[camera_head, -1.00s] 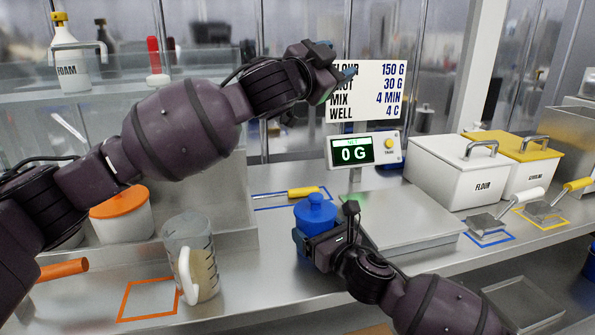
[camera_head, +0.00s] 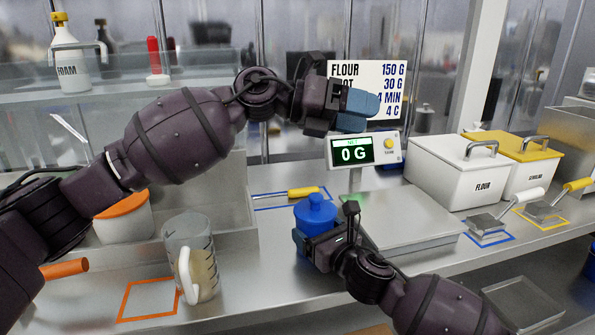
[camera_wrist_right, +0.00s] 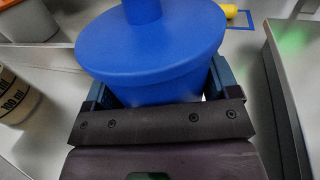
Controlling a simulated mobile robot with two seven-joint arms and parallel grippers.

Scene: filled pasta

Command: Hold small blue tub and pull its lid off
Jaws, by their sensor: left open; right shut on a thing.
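The small blue tub (camera_head: 302,243) stands upright on the steel counter, left of the scale. Its blue lid (camera_head: 316,211) with a round knob (camera_head: 315,199) sits on top. My right gripper (camera_head: 313,242) is shut on the tub's body below the lid. In the right wrist view, the tub (camera_wrist_right: 160,90) sits between my right gripper's fingers, with the lid (camera_wrist_right: 150,52) above them. My left gripper (camera_head: 358,110) is open and empty, raised above and slightly right of the tub, in front of the recipe sign.
The scale display (camera_head: 364,150) reads 0 G, beside the scale plate (camera_head: 410,222). A measuring jug (camera_head: 203,250) and an orange-lidded container (camera_head: 124,220) stand left. White bins (camera_head: 452,176) stand right. A yellow-handled tool (camera_head: 302,192) lies behind the tub.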

